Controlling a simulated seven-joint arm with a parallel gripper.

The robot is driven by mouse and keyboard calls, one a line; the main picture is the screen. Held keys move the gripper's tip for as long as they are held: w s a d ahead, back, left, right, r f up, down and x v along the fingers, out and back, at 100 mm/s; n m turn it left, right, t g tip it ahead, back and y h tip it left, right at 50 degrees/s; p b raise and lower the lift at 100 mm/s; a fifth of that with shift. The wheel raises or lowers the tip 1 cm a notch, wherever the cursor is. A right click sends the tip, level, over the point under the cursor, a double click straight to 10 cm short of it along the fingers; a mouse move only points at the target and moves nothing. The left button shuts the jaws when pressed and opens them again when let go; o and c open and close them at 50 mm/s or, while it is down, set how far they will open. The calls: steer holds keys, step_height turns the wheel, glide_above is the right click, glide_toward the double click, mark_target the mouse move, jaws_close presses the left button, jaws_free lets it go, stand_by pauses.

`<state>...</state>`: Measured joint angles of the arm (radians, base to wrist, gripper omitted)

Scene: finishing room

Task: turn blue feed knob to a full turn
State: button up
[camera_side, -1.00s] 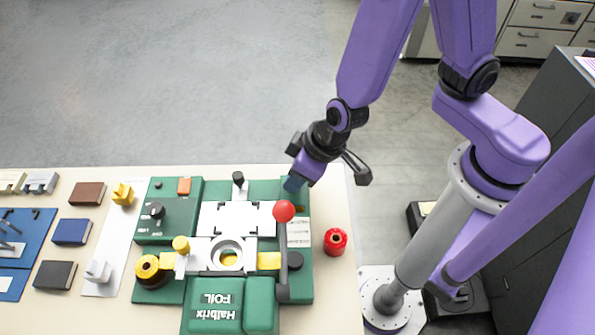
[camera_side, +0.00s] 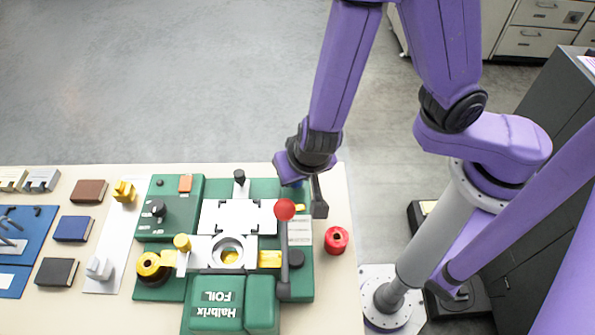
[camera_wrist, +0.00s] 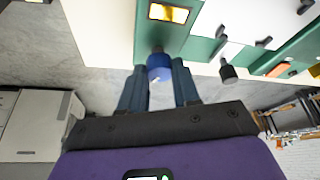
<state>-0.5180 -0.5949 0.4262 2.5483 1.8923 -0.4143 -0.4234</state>
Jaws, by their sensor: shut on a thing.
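The blue feed knob (camera_wrist: 159,62) sits at the edge of the green machine (camera_wrist: 206,18) in the wrist view, with a pale mark on its face. My gripper (camera_wrist: 158,72) has its two blue-grey fingers on either side of the knob, shut on it. In the side view my gripper (camera_side: 296,183) is at the machine's back right corner, and my wrist hides the knob there. A small window with a yellow fill (camera_wrist: 168,13) shows on the machine above the knob in the wrist view.
A lever with a red ball (camera_side: 285,210) stands close in front of my gripper. A black-topped post (camera_side: 239,177) is to the left. Open floor lies behind the bench.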

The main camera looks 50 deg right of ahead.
steer(key=shift+m, duration=0.9)
steer(key=shift+h, duration=0.4)
steer(key=o, duration=1.1)
steer(key=shift+c, duration=0.2)
